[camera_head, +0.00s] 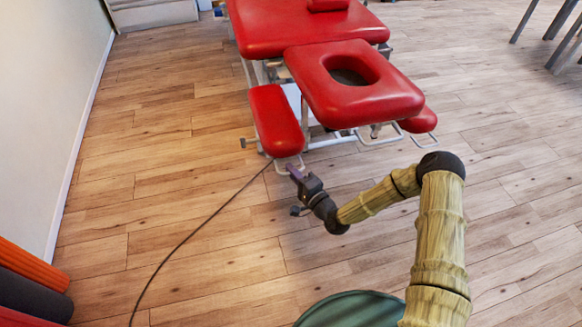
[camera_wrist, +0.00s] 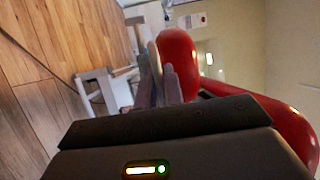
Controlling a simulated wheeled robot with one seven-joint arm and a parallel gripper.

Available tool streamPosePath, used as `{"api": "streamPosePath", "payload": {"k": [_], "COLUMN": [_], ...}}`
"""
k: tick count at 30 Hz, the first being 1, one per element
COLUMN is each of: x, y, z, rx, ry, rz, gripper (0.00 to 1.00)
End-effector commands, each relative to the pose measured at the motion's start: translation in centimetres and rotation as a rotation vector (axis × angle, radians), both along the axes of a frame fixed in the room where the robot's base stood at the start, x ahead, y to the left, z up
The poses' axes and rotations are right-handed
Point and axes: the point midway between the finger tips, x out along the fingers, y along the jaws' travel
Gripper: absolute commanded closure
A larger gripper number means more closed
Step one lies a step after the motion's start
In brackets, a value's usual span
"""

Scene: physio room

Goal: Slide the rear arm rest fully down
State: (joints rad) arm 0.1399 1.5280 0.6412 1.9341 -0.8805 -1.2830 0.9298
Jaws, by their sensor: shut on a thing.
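A red padded treatment table has a head section (camera_head: 335,110) with a face hole. A red arm rest (camera_head: 277,122) hangs at its left side, lower than the head section, with a pale metal handle (camera_head: 281,171) at its near end. A second red arm rest (camera_head: 421,121) shows partly at the right side. My gripper (camera_head: 292,172) is at the near end of the left-hand arm rest, shut on its handle. In the wrist view the fingers of my gripper (camera_wrist: 160,82) are close together in front of the red arm rest (camera_wrist: 177,62); the grip itself is partly hidden.
A dark cable (camera_head: 196,229) runs across the wooden floor from the table. Rolled mats (camera_head: 32,265) lie at the lower left by the wall. Metal legs (camera_head: 545,30) stand at the upper right.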

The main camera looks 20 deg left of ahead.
Motion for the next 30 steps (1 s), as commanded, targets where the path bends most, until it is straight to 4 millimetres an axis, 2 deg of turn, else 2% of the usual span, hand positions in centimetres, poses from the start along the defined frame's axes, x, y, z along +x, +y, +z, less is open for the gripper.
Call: {"api": "streamPosePath", "payload": {"k": [1, 4, 18, 19, 21, 30], "x": [-0.3, -0.4, -0.5, -0.5, -0.5, -0.3], "y": [0.0, -0.1, -0.2, -0.2, -0.2, -0.2], "z": [-1.3, -2.1, -2.8, -2.8, -2.8, -2.4], "rx": [-0.003, -0.003, -0.008, -0.008, -0.007, -0.002], "ry": [0.004, 0.004, 0.01, 0.01, 0.009, 0.003], "rz": [0.005, 0.004, 0.005, 0.005, 0.004, 0.001], "gripper": [1.0, 1.0, 1.0, 0.85, 0.71, 0.69]}}
